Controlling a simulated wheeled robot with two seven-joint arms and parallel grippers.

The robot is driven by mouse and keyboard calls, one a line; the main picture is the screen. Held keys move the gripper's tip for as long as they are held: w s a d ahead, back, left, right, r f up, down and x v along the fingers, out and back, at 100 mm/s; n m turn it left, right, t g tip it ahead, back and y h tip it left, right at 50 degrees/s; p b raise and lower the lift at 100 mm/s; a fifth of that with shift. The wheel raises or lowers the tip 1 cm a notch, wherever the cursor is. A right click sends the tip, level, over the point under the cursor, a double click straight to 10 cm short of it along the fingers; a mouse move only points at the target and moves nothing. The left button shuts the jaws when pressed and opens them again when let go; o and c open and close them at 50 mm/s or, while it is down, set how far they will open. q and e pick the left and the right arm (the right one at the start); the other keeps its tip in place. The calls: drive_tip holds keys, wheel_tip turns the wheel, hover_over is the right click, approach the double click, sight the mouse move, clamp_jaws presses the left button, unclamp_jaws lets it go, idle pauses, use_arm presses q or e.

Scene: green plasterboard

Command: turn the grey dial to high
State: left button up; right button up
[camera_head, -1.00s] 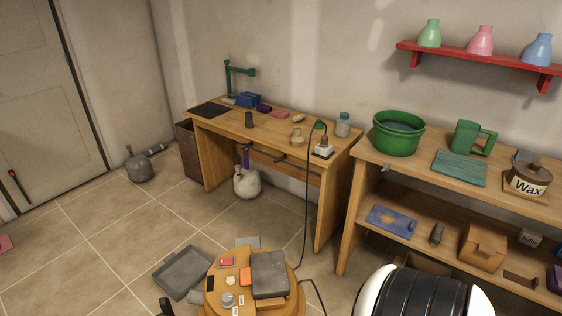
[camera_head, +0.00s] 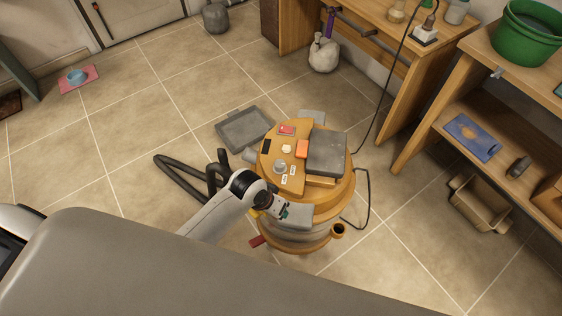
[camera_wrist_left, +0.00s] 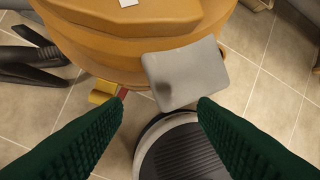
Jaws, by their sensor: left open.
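The small round grey dial (camera_head: 279,167) sits on the wooden panel on top of a round orange-brown drum (camera_head: 345,188). White labels (camera_head: 284,180) lie beside it; their writing is too small to read. My left gripper (camera_head: 284,213) is over the drum's near side, in front of the dial and apart from it. In the left wrist view its green fingers (camera_wrist_left: 160,101) are spread wide with nothing between them. A grey plate (camera_wrist_left: 186,75) on the drum's side lies just beyond the fingertips. The dial is outside the wrist view. My right gripper is not in view.
On the drum top are a dark grey box (camera_head: 327,152), an orange block (camera_head: 302,149) and a red piece (camera_head: 287,130). Black hoses (camera_head: 183,178) lie left of the drum, a grey tray (camera_head: 245,129) behind it. A wooden shelf stands right.

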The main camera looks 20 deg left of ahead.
sight(280, 163)
use_arm(q)
drive_tip(key=shift+g, duration=0.6)
drive_tip(key=w+r, duration=0.2)
drive_tip(key=w+d+r, duration=0.1)
drive_tip(key=w, duration=0.2)
drive_tip(key=w+r, duration=0.2)
drive_tip(key=w, duration=0.1)
drive_tip(key=shift+d+r, duration=0.3)
drive_tip(key=shift+r, duration=0.05)
drive_tip(key=w+a+r+g+y, duration=0.1)
drive_tip(key=w+a+r+y, duration=0.1)
drive_tip(key=w+a+r, duration=0.35)
drive_tip(key=shift+n, duration=0.4)
drive_tip(key=f, duration=0.3)
drive_tip(key=d+f+b, duration=0.1)
drive_tip(key=f, duration=0.2)
drive_tip(key=f+b, duration=0.1)
drive_tip(key=f, duration=0.1)
drive_tip(key=shift+w+d+f, duration=0.15)
drive_tip(key=shift+d+f, duration=0.05)
drive_tip(key=shift+f, duration=0.8)
drive_tip(key=shift+c, duration=0.5)
drive_tip(key=c, duration=0.9)
